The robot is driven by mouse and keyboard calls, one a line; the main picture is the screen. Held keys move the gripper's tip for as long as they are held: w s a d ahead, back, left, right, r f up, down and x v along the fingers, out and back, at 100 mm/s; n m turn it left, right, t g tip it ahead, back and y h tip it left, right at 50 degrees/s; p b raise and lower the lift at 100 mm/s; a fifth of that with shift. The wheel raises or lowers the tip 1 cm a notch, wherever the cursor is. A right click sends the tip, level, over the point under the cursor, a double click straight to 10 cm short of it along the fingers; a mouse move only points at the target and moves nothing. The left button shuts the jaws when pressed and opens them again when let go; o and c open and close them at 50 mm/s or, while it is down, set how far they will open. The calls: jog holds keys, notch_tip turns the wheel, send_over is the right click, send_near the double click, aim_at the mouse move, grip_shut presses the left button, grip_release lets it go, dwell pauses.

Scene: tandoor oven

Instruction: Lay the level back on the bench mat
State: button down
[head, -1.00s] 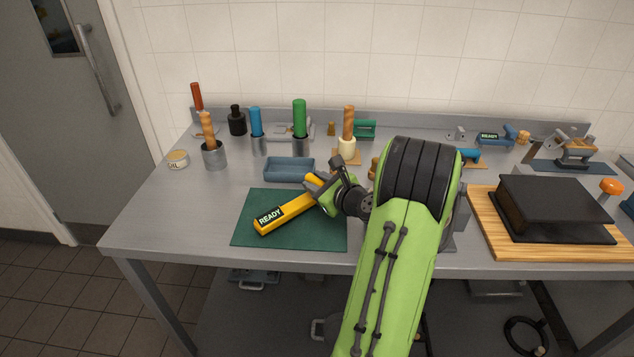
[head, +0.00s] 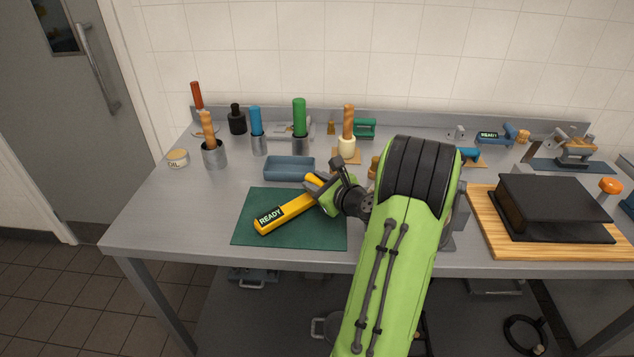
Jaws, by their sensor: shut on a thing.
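The level is a yellow bar (head: 286,214) with a dark READY label near its left end. It lies over the green bench mat (head: 300,235), slanting up to the right. Whether it rests on the mat or is just above it, I cannot tell. My gripper (head: 318,188) is shut on the level near its right end, over the mat's upper right part. My gripper and wrist hide part of the level's right end, and my arm hides the bench to the right.
A blue tray (head: 289,168) stands just behind the mat. A wooden board (head: 485,222) with a black block (head: 552,205) lies at right. The bench left of the mat is clear.

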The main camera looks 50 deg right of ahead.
jog(key=shift+f, duration=0.45)
grip_release()
dwell(0.4)
jog(key=shift+s, duration=0.1)
jog(key=shift+v, duration=4.45)
jog(key=shift+b, duration=0.3)
